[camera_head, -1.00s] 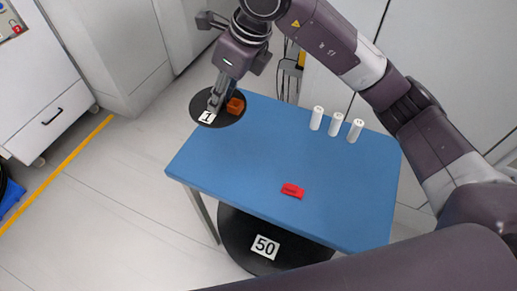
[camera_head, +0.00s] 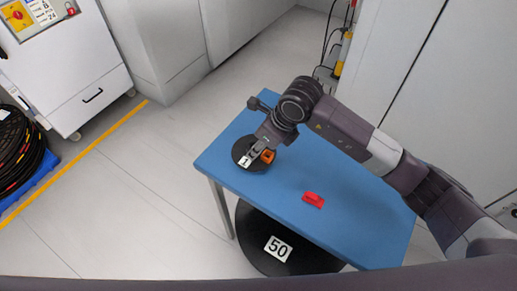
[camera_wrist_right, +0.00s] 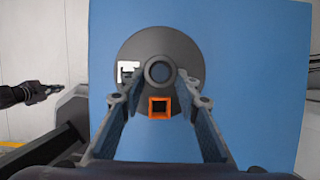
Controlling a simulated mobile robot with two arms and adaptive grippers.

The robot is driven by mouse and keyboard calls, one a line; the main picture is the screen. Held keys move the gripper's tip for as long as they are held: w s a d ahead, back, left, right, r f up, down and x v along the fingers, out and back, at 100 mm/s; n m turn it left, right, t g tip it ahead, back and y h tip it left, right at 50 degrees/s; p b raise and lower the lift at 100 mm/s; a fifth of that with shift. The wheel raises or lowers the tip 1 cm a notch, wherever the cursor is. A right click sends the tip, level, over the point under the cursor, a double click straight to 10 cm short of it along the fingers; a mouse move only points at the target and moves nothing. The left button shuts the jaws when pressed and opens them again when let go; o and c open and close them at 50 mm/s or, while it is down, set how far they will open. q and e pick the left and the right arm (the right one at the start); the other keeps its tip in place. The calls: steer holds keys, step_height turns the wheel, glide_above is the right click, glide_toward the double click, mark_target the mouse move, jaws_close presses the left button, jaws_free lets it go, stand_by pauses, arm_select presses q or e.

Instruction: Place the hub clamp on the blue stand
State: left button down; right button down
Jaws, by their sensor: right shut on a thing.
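The hub clamp looks to be the dark round disc (camera_head: 238,149) with a white label and an orange block (camera_head: 268,156). In the right wrist view the disc (camera_wrist_right: 137,50) shows a round central hub and an orange square below it. My right gripper (camera_head: 256,152) is shut on it, its fingers on either side of the orange square. The disc is over the left part of the blue stand (camera_head: 340,225); I cannot tell whether it touches the top. A dark gripper-like shape (camera_wrist_right: 40,93), probably my left gripper, is at the left edge of the right wrist view.
A red piece (camera_head: 313,200) lies on the blue top. A black disc marked 50 (camera_head: 270,264) is below the table. A white cabinet (camera_head: 75,65) and a black coil (camera_head: 15,150) stand at the left. The blue top's front right part is clear.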

steer(key=shift+f, duration=0.95)
steer(key=c, duration=1.5)
jaws_free()
steer(key=shift+f, duration=0.1)
steer(key=shift+o, duration=0.2)
steer(key=shift+r, duration=0.25)
steer(key=b+v, duration=0.2)
steer(key=v, duration=0.9)
steer(key=shift+d+r, duration=0.15)
steer(key=shift+r, duration=0.2)
